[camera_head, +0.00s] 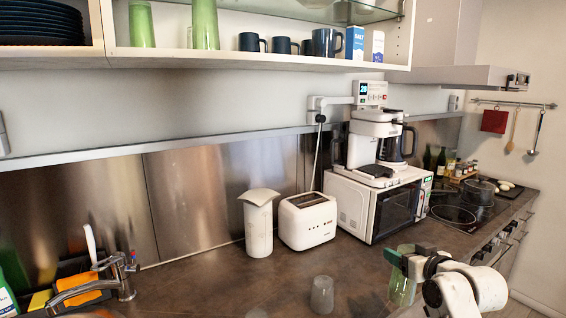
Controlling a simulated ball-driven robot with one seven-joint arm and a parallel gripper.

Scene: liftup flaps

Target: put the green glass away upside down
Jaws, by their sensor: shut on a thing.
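The green glass (402,289) is at the lower right, over the counter's front part. My gripper (408,262) is shut on it, with the fingers across its upper part. The glass looks close to upright, and its lower end is near the picture's bottom edge. I cannot tell which end is its mouth, nor whether it touches the counter. Two tall green glasses, one at the left (141,24) and one nearer the middle (205,24), stand on the open cabinet shelf (240,58) at the top.
A clear glass (322,295) stands on the counter (225,285). Dark mugs (325,42) and cartons (355,43) fill the shelf's right part; dark plates (40,22) are left. A white jug (259,222), toaster (307,220) and microwave (350,205) stand along the back.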

